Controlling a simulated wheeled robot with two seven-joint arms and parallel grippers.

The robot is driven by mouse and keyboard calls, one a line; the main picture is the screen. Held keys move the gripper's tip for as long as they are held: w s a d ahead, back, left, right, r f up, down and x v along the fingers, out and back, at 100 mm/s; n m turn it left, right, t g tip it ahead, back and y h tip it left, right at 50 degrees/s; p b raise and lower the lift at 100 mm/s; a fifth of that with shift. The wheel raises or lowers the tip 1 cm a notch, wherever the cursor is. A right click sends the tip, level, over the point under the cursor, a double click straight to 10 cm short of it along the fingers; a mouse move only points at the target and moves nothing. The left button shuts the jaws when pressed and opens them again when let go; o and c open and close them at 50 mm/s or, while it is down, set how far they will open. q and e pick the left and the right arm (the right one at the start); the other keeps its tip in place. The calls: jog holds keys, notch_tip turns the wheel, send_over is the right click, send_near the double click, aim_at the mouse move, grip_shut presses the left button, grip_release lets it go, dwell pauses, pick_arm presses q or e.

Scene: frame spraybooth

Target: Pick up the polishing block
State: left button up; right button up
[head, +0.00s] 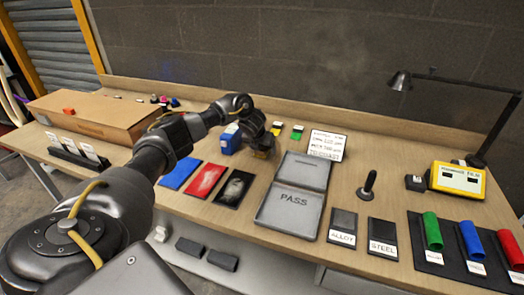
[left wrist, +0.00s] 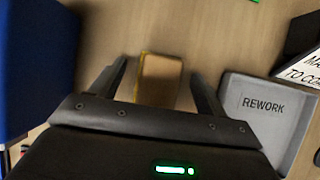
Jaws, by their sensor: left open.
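The polishing block looks to be the small tan-brown block (left wrist: 158,80) with a yellowish edge on the wooden bench. In the left wrist view it lies between the two fingers of my left gripper (left wrist: 160,72). The fingers are open, with a gap on each side of the block. In the head view my left gripper (head: 262,142) reaches down over the block, which is mostly hidden there. My right gripper is not in view.
A blue box (head: 230,139) stands close on the gripper's left. A grey tray (head: 288,208) marked PASS lies to the right; its REWORK part (left wrist: 268,106) shows in the wrist view. Blue, red and black pads (head: 207,181) lie in front.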

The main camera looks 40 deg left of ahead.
pick_arm(q)
jog(key=c, duration=1)
jog(key=shift+c, duration=0.3)
jog(key=shift+r, duration=0.1)
jog(key=shift+r, duration=0.25)
notch_tip(320, 180, up, 2)
jog(key=shift+w+r+b, duration=0.1)
jog(key=shift+r+b, duration=0.15)
jog(key=shift+b, duration=0.5)
jog(key=s+d+r+p, duration=0.4)
jog(key=s+r, duration=0.6)
jog(key=s, duration=0.3)
jog(key=shift+d+p, duration=0.3)
jog(key=shift+d, duration=0.6)
